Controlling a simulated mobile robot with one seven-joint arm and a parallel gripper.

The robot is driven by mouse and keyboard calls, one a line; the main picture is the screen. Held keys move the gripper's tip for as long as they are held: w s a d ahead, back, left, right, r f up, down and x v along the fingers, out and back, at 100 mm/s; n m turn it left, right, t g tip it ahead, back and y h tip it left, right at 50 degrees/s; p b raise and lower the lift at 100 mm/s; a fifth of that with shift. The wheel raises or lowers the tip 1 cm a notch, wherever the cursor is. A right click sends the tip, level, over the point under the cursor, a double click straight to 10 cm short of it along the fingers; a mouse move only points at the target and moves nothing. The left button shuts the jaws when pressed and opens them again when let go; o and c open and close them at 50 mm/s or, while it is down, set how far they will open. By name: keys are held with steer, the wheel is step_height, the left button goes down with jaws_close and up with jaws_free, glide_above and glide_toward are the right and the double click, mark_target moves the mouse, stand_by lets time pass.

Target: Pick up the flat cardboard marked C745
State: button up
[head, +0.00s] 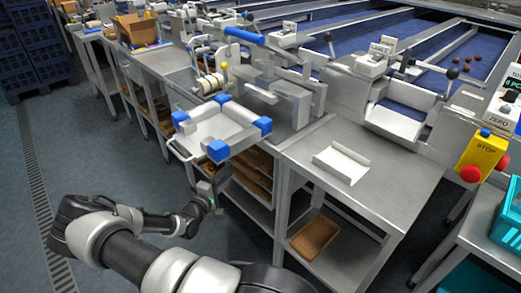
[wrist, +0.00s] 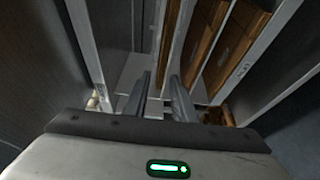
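In the wrist view, brown flat cardboard pieces (wrist: 223,45) stand between pale dividers beyond my fingers, to the right. More brown cardboard (wrist: 172,38) shows nearer the middle. A divider edge (wrist: 243,70) bears small dark marking that I cannot read, so I cannot tell which piece is C745. My gripper (wrist: 161,82) is open, its two fingers apart with no cardboard between them. In the head view my gripper (head: 212,196) is low, left of the shelf under the bench, where brown cardboard (head: 252,170) shows partly hidden by the bench parts.
A white frame with blue corners (head: 222,130) juts out above my gripper. A steel table (head: 375,195) stands to the right, with a white tray (head: 341,162) on top and a brown piece (head: 314,236) on its lower shelf. The floor (head: 95,150) at left is clear.

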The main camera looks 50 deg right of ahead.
steer(key=b+x, duration=0.2)
steer(key=x, duration=0.6)
steer(key=shift+w+r, duration=0.1)
jaws_close()
